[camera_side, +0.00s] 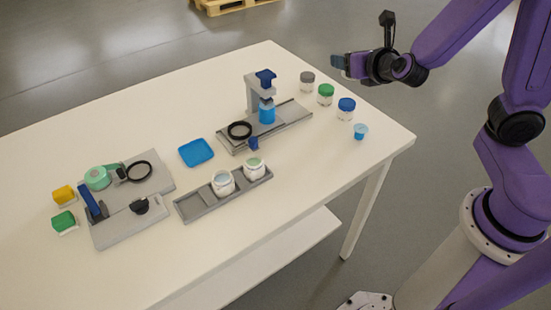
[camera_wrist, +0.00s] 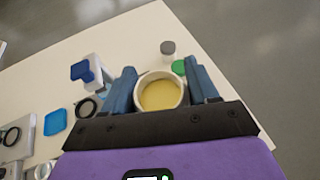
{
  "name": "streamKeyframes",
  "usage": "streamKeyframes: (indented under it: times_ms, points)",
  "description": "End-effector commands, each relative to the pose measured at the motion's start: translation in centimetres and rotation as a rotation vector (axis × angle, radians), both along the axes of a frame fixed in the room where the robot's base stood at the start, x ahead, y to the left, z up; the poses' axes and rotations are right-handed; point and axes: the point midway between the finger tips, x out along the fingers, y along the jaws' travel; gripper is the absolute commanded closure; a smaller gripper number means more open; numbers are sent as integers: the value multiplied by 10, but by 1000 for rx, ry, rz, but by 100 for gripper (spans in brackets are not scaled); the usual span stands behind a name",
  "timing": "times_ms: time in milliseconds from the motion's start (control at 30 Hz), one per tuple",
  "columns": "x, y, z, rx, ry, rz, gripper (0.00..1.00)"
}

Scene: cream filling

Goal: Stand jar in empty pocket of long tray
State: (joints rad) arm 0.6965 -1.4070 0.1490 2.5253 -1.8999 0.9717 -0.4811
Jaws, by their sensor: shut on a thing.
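My gripper (camera_side: 350,66) is raised high at the upper right, beyond the table's right end and far from the tray. Its blue fingers are shut on an open white jar (camera_wrist: 160,76) with pale yellow cream inside, seen from above in the wrist view. In the side view the held jar is hard to make out behind the fingers. The long grey tray (camera_side: 207,204) lies near the table's front edge. Two open white jars, one in the middle (camera_side: 223,184) and one at the right end (camera_side: 255,170), stand in it. The left-end pocket (camera_side: 189,206) is empty.
Behind the tray are a blue square dish (camera_side: 196,152) and a grey station (camera_side: 285,121) with a blue press head. Several lidded jars and a small blue cup (camera_side: 360,131) stand at the right. A grey fixture (camera_side: 120,228) lies left of the tray.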

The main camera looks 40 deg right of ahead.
Motion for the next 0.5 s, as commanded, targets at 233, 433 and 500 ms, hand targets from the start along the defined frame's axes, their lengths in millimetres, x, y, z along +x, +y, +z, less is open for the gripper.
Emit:
streamKeyframes:
  times_ms: [233, 433, 500]
  points:
    - [2, 12, -1, 0, 0, 18, 73]
    - [8, 65, -8, -1, 0, 105, 73]
    - [9, 92, -12, 0, 0, 147, 73]
